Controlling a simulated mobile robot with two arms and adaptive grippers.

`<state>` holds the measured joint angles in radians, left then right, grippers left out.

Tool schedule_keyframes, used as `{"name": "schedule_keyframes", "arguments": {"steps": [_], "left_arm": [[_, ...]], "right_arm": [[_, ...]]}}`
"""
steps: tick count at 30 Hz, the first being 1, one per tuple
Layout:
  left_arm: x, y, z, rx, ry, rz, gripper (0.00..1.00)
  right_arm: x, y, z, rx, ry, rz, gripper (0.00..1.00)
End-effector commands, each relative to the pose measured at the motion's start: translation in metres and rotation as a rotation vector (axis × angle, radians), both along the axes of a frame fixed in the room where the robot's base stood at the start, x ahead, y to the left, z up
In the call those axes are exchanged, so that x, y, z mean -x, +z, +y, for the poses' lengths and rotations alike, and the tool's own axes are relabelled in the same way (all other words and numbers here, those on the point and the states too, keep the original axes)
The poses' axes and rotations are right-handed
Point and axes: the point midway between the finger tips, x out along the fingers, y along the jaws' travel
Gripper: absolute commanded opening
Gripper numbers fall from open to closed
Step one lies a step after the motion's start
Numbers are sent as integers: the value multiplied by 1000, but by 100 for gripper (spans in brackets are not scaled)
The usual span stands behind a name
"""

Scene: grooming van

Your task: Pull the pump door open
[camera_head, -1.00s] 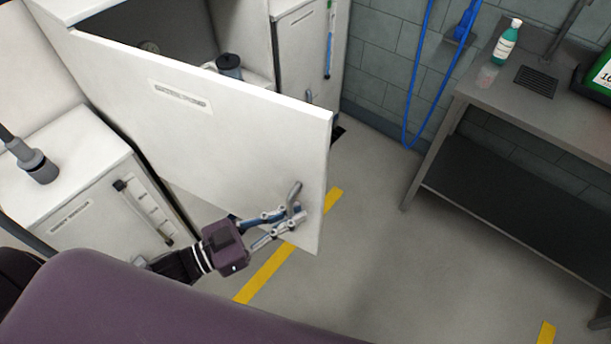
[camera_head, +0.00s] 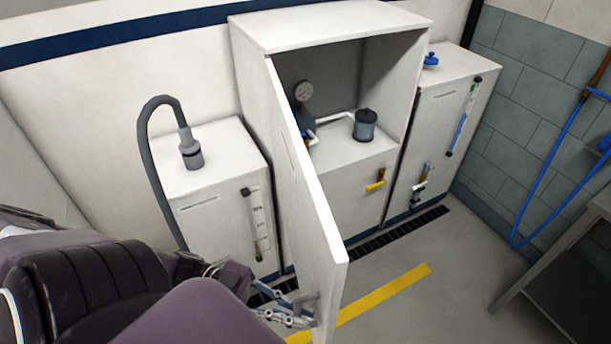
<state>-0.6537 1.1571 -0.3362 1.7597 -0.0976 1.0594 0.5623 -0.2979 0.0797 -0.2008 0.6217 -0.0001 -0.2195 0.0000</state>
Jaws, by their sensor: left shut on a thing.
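The pump door (camera_head: 308,200) is a white panel hinged on the left side of the pump cabinet (camera_head: 335,33). It stands swung well out from the cabinet, seen nearly edge-on, and the inside is exposed. My left gripper (camera_head: 302,308) is shut on the door's handle (camera_head: 312,298) near the door's low free edge. The handle is mostly hidden by the fingers. Inside the cabinet are a pressure gauge (camera_head: 304,91) and a dark-lidded canister (camera_head: 365,125). My right gripper is not in view.
A low white cabinet (camera_head: 215,165) with a grey hose (camera_head: 146,130) stands left of the door. Another white cabinet (camera_head: 440,130) stands right. A yellow valve handle (camera_head: 376,185) sits on the pump cabinet's lower front. Floor is free around the yellow stripe (camera_head: 385,290); a metal table (camera_head: 560,270) stands right.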

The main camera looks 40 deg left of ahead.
Motion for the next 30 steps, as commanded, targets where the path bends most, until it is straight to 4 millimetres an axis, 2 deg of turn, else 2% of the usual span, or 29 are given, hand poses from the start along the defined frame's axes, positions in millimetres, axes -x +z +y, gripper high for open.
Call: {"name": "schedule_keyframes", "arguments": {"steps": [9, 10, 12, 24, 26, 30], "left_arm": [[1, -1, 0, -2, -1, 2, 0], [1, -1, 0, -2, -1, 2, 12], [0, -1, 0, -2, 0, 2, 16], [1, -1, 1, -2, 0, 1, 16], [2, -1, 5, -3, 0, 2, 16], [9, -2, 24, -6, 0, 5, 16]], "right_arm": [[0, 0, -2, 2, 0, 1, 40], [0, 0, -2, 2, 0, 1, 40], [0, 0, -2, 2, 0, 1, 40], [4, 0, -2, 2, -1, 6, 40], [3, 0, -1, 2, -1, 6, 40], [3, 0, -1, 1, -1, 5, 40]]}}
